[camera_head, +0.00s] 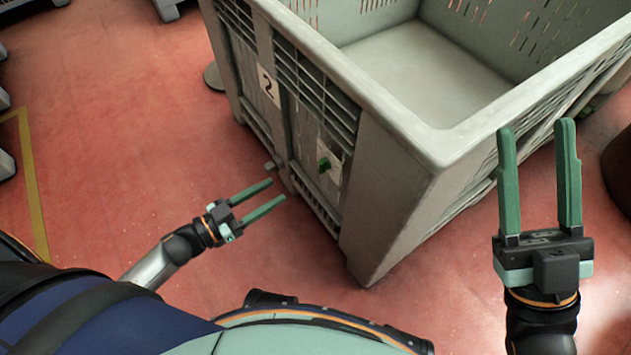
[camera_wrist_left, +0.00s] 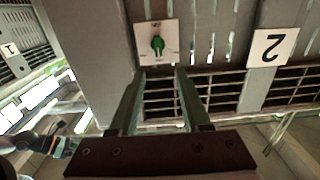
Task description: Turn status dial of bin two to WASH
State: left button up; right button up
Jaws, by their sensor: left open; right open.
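Bin two is a large grey-green plastic bin (camera_head: 395,180) with a white "2" label (camera_head: 268,86) on its left side. The status dial is a small green knob (camera_head: 324,164) on a white plate (camera_head: 331,150) low on that side. In the left wrist view the picture is upside down; the dial (camera_wrist_left: 157,44) shows beyond the fingers, on its plate (camera_wrist_left: 172,28). The plate's lettering is too small to read. My left gripper (camera_head: 279,192) is open and empty, left of and apart from the dial. My right gripper (camera_head: 540,124) is open and empty by the bin's right side.
The bin is open at the top and its visible floor (camera_head: 425,75) is bare. A yellow line (camera_head: 33,180) marks the red floor at left. Free floor (camera_head: 130,150) lies left of the bin. A dark round object (camera_head: 618,165) stands at the right edge.

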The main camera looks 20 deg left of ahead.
aim_at(318, 167)
pick_arm(q)
jog(key=b+x, duration=0.1)
jog(key=x, duration=0.3)
jog(key=b+x, duration=0.1)
jog(key=x, duration=0.3)
jog(key=b+x, duration=0.1)
jog(key=x, duration=0.3)
jog(key=shift+w+d+f, duration=0.1)
jog(key=shift+d+f, duration=0.2)
pick_arm(e)
jog(key=f, duration=0.2)
jog(key=f+n, duration=0.1)
jog(key=shift+s+a+f+g+y, duration=0.2)
jog(key=shift+a+f+g+y, duration=0.1)
jog(key=shift+f+y, duration=0.1)
pick_arm(q)
grip_shut()
